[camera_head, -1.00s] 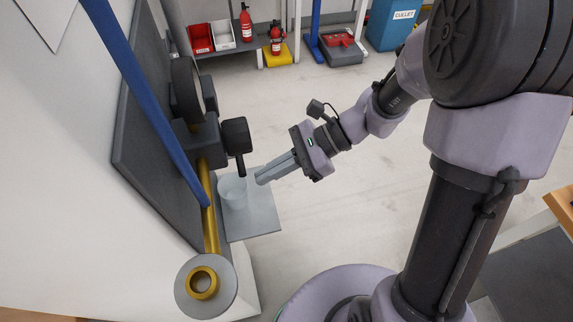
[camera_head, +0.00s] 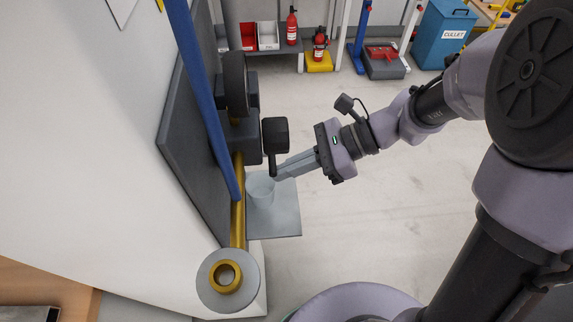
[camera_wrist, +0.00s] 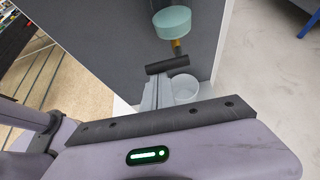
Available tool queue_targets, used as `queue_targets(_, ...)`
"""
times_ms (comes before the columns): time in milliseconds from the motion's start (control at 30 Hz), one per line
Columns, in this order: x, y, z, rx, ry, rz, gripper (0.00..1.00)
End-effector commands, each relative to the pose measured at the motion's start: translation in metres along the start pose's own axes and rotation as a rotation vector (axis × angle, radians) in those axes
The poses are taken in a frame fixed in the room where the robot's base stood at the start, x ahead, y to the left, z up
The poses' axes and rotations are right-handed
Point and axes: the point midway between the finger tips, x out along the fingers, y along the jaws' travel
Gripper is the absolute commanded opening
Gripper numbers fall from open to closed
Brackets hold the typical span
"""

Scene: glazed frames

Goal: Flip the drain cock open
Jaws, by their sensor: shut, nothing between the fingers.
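The drain cock shows in the wrist view as a black bar handle (camera_wrist: 167,65) on a short brass body (camera_wrist: 178,47) under a pale green, round bowl (camera_wrist: 172,20). In the head view the handle (camera_head: 272,164) is a thin black stick below a dark block (camera_head: 275,135); the brass body is hidden there. The bar lies crosswise in the wrist view. My gripper (camera_head: 277,176) is shut and empty, its fingertips close beside the handle's near end. In the wrist view the fingers (camera_wrist: 166,88) end just below the bar; I cannot tell whether they touch.
A clear cup (camera_head: 261,191) stands on a grey shelf plate (camera_head: 285,222) below my fingers. A blue bar (camera_head: 200,95), a brass pipe (camera_head: 238,215) and a dark panel (camera_head: 190,150) are at left. The floor (camera_head: 400,230) right of the shelf is clear.

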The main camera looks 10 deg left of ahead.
Motion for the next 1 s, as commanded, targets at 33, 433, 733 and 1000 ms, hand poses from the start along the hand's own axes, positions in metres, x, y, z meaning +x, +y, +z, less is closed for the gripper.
queue_targets(33, -0.002, 0.0, 0.003, 0.007, 0.0, 0.005, 0.0)
queue_targets(433, -0.003, 0.001, 0.006, 0.071, 0.0, 0.044, 0.0)
queue_targets(733, -0.009, 0.002, 0.016, 0.23, -0.001, 0.137, 0.0)
queue_targets(1000, -0.013, 0.001, 0.023, 0.45, 0.0, 0.268, 0.0)
